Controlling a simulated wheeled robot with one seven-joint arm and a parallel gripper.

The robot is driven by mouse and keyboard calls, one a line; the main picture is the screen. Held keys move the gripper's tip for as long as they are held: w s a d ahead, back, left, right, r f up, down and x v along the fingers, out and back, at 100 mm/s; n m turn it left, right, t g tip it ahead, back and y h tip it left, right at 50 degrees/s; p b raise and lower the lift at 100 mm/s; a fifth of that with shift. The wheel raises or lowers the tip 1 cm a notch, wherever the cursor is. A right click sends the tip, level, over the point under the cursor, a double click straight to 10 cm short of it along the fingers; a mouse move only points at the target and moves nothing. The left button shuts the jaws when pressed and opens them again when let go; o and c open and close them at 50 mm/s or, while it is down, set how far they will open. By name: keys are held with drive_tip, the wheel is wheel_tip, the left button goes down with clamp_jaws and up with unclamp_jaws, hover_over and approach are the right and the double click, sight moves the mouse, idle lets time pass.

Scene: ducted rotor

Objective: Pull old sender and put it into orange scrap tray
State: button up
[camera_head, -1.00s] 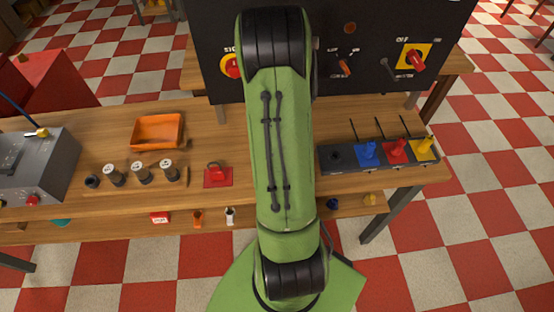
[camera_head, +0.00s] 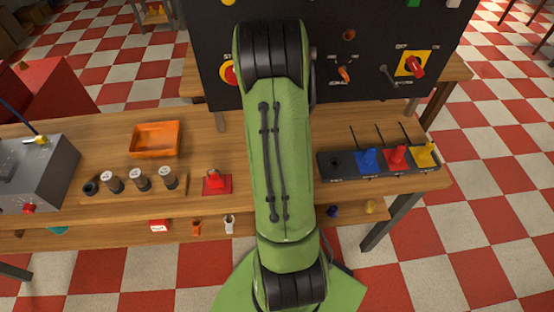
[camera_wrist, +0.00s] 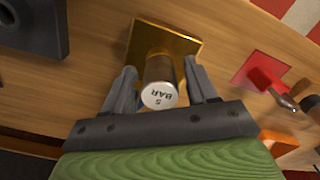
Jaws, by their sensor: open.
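A sender, a dark cylinder with a pale cap marked "5 BAR" (camera_wrist: 160,94), stands in a square brass plate (camera_wrist: 182,38) on the bench. My gripper (camera_wrist: 160,72) is open, with one finger on each side of the sender. I cannot tell whether either finger touches it. In the head view my arm hides the gripper, this sender and its plate. The orange scrap tray (camera_head: 154,153) lies on the bench to the left of my arm and looks empty.
Several capped cylinders (camera_head: 139,180) stand in a wooden rack left of a red plate with a padlock (camera_head: 216,186). A grey box (camera_head: 38,175) is at the far left. A dark block with coloured levers (camera_head: 366,159) is to the right. A black panel (camera_head: 330,70) stands behind.

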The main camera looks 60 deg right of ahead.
drive_tip(key=c, duration=1)
drive_tip(key=shift+o, duration=0.2)
drive_tip(key=shift+r+p, duration=0.55)
drive_tip(key=shift+r, duration=0.15)
drive_tip(key=shift+r+p, duration=1.2)
drive_tip(key=shift+r, duration=0.45)
